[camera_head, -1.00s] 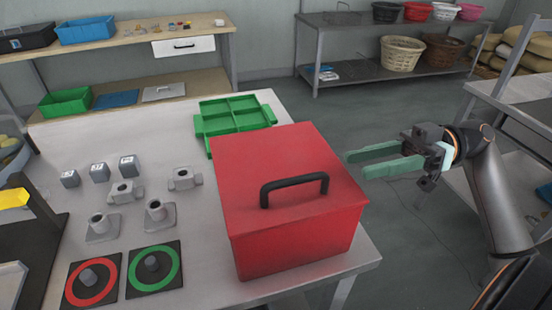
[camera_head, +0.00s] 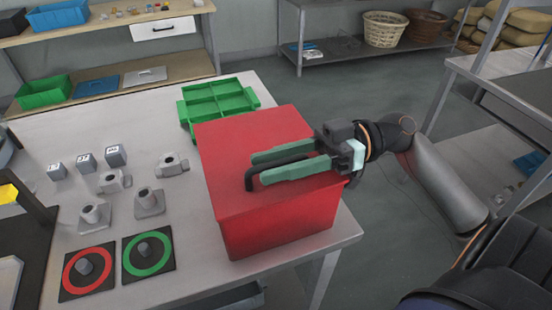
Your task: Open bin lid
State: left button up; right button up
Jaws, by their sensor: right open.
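The red bin (camera_head: 280,228) stands on the right part of the table, with its red lid (camera_head: 225,145) lying flat and closed on top. The black handle (camera_head: 250,181) is an arch on the lid, partly hidden by my gripper. My right gripper (camera_head: 257,168) comes in from the right with its two green fingers apart. One finger shows on the far side of the handle and one on the near side. The handle lies between them, and I cannot tell whether they touch it. My left gripper is not in view.
A green divided tray (camera_head: 183,113) sits behind the bin. Several grey metal parts (camera_head: 149,203) stand left of it, near a red-ringed plate (camera_head: 69,284) and a green-ringed plate (camera_head: 167,263). Shelves stand at the back and right.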

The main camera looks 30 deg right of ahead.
grip_shut()
dwell(0.3)
dwell(1.1)
